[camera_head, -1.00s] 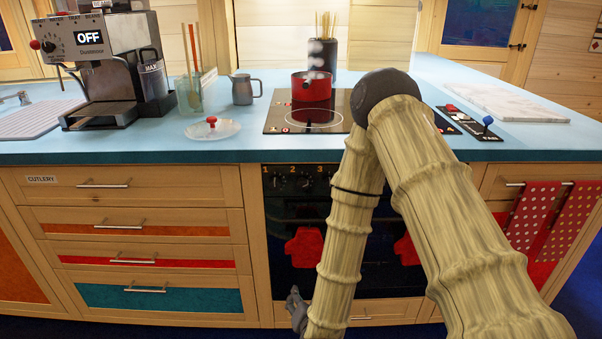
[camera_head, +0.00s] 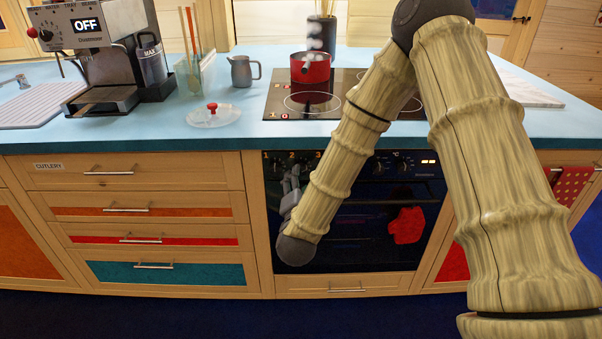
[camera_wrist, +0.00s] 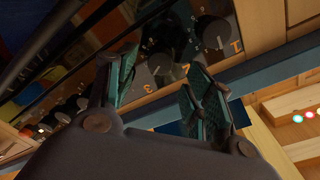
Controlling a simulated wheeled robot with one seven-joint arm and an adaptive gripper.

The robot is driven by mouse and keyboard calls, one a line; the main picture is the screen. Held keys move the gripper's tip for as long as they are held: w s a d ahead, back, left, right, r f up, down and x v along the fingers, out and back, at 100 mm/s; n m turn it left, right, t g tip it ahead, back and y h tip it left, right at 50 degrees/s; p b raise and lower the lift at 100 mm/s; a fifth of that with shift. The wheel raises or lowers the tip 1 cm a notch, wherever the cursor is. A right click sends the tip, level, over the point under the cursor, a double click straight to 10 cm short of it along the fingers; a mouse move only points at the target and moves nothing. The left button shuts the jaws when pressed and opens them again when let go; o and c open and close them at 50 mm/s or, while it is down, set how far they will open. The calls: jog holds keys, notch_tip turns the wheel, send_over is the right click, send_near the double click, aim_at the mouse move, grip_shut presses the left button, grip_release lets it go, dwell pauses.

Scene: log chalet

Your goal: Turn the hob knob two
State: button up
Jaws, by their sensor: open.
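Hob knob two (camera_wrist: 161,66) is a dark round knob on the black control panel. In the wrist view it shows between and beyond my gripper's fingers. My gripper (camera_wrist: 163,74) is open with nothing between its teal-padded fingers; I cannot tell whether either touches the knob. In the head view my gripper (camera_head: 291,174) points up in front of the panel's left part, below the number 2, and partly hides the knob. Another knob (camera_wrist: 212,31) is clear to the upper right in the wrist view.
The oven door (camera_head: 365,245) is below the panel, with a red mitt shape (camera_head: 406,225) on it. A red pot (camera_head: 311,68) stands on the hob (camera_head: 345,110) above. Drawers with bar handles (camera_head: 140,209) are at left. The counter edge (camera_head: 180,141) overhangs the panel.

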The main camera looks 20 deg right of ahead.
aim_at(301, 172)
jog(key=shift+x, duration=2.3)
jog(key=shift+c, duration=0.3)
jog(key=c, duration=1)
